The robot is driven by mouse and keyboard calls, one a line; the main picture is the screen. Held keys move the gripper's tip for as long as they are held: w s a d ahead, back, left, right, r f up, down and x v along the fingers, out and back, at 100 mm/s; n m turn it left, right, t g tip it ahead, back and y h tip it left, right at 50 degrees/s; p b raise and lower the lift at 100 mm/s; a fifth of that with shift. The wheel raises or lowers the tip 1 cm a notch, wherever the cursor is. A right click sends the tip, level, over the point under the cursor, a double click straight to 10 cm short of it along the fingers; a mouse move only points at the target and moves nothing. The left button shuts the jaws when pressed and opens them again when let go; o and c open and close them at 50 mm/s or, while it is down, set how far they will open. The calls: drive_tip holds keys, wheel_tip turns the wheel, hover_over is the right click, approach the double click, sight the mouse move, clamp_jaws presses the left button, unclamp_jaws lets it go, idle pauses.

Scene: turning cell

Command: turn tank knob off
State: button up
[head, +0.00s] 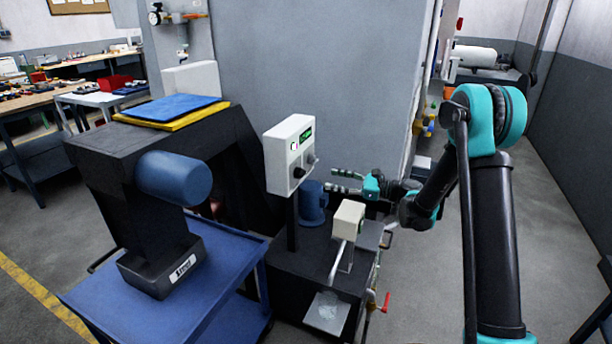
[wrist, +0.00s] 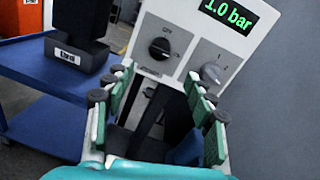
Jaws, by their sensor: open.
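A white control box (head: 290,155) stands on a post above a dark tank unit (head: 290,268). Its green display reads 1.0 bar in the wrist view (wrist: 228,12). A black knob (wrist: 159,48) sits on the left of its face, with small lettering above it. A grey knob (wrist: 210,73) sits to the right. In the head view the black knob (head: 299,172) is below the grey one. I cannot tell which is the tank knob. My gripper (head: 336,180) is open and empty, right of the box and apart from it. Its fingers (wrist: 158,80) point toward the face.
A blue motor (head: 314,205) and a small white box (head: 348,220) with a pipe are on the tank unit close to my gripper. A blue cart (head: 215,285) stands at left. A grey wall is behind.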

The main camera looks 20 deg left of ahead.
sight(305, 174)
drive_tip(key=a, duration=1.1)
drive_tip(key=c, duration=1.1)
